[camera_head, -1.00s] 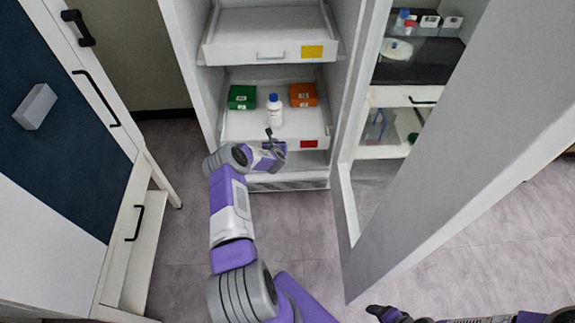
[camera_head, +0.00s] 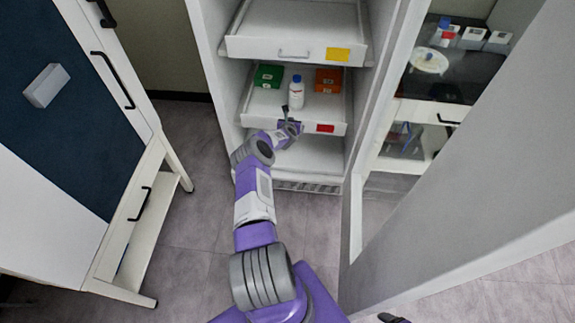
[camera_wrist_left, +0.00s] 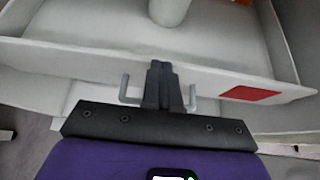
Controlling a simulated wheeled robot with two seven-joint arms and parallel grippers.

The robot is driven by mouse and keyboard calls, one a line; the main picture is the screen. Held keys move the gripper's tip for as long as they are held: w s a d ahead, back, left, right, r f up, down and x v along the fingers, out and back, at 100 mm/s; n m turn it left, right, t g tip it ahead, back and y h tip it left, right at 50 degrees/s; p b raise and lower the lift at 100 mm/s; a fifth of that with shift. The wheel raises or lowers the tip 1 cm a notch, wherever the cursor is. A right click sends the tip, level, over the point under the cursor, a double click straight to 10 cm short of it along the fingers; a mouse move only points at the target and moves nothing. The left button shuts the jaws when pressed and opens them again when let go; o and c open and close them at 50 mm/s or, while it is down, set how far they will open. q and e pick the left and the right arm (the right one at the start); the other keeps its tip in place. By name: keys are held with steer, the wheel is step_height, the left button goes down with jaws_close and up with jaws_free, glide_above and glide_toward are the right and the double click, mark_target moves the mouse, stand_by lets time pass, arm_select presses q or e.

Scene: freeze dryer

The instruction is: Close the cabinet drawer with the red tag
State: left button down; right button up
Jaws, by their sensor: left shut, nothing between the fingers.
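The drawer with the red tag (camera_head: 336,115) is the lower white drawer of the cabinet and stands partly pulled out. Its red tag (camera_head: 325,128) is on the right of the front and also shows in the left wrist view (camera_wrist_left: 249,93). My left gripper (camera_head: 288,123) is shut and empty at the middle of the drawer front. In the left wrist view its fingers (camera_wrist_left: 160,72) are between the two ends of the grey handle (camera_wrist_left: 125,88), against or very close to the front. A dark tip of my right gripper (camera_head: 392,318) shows at the bottom edge.
The drawer holds a green box (camera_head: 268,76), a white bottle (camera_head: 296,92) and an orange box (camera_head: 328,80). Above it is an open drawer with a yellow tag (camera_head: 338,54). The cabinet's open door (camera_head: 450,190) stands right; a white-and-blue cabinet (camera_head: 60,130) stands left.

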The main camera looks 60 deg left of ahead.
arm_select(q)
steer(key=shift+a+r, duration=0.2)
steer(key=shift+r, duration=0.2)
steer(key=shift+s+d+p, duration=0.2)
steer(key=shift+p, duration=0.3)
steer(key=p+v, duration=0.3)
steer(key=v, duration=0.4)
steer(key=shift+d+f, duration=0.15)
steer(key=shift+f, duration=0.1)
